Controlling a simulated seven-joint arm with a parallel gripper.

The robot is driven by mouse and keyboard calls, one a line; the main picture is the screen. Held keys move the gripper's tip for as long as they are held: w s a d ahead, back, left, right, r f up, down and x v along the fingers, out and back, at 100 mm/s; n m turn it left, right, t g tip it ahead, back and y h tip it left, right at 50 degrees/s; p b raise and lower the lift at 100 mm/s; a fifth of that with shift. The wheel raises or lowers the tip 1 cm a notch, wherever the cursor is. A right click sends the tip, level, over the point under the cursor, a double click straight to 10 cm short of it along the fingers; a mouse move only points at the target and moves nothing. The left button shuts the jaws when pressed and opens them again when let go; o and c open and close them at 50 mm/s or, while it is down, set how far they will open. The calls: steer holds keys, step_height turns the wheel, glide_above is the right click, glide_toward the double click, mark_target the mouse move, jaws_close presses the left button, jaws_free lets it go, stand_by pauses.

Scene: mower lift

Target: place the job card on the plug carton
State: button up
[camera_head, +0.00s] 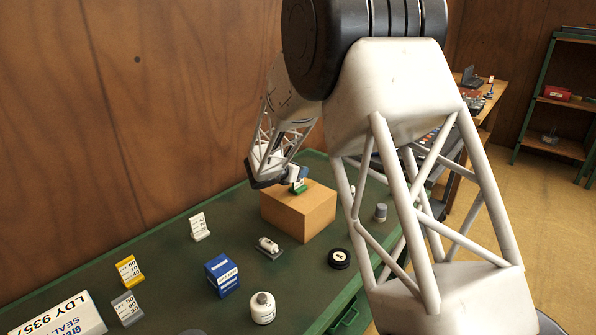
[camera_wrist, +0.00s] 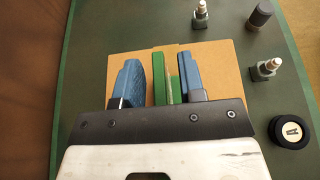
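My gripper (camera_wrist: 166,88) is low over the top of a brown box (camera_head: 306,215); the box also shows in the wrist view (camera_wrist: 222,62). A green piece (camera_wrist: 159,80), perhaps a card stand, is between its blue fingers. It also shows in the head view (camera_head: 299,188). A narrow gap shows beside the left finger, so the fingers look open around it. Its face and print are hidden. A blue carton with a white label (camera_head: 222,276), possibly the plug carton, stands on the green bench nearer the camera, apart from my gripper.
White (camera_head: 199,227), yellow (camera_head: 129,271) and grey (camera_head: 127,309) card stands are at left. A white bottle (camera_head: 262,308), a metal part on a dark plate (camera_head: 269,247) and a black disc (camera_head: 339,259) surround the blue carton. A large lettered box (camera_head: 65,318) is at front left.

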steer(key=shift+r, duration=0.1)
steer(key=shift+s+a+r, duration=0.4)
steer(key=shift+s+a, duration=0.1)
steer(key=shift+a, duration=0.05)
steer(key=v, duration=1)
steer(key=shift+s, duration=0.15)
steer(key=shift+a, duration=0.1)
steer(key=shift+r, duration=0.15)
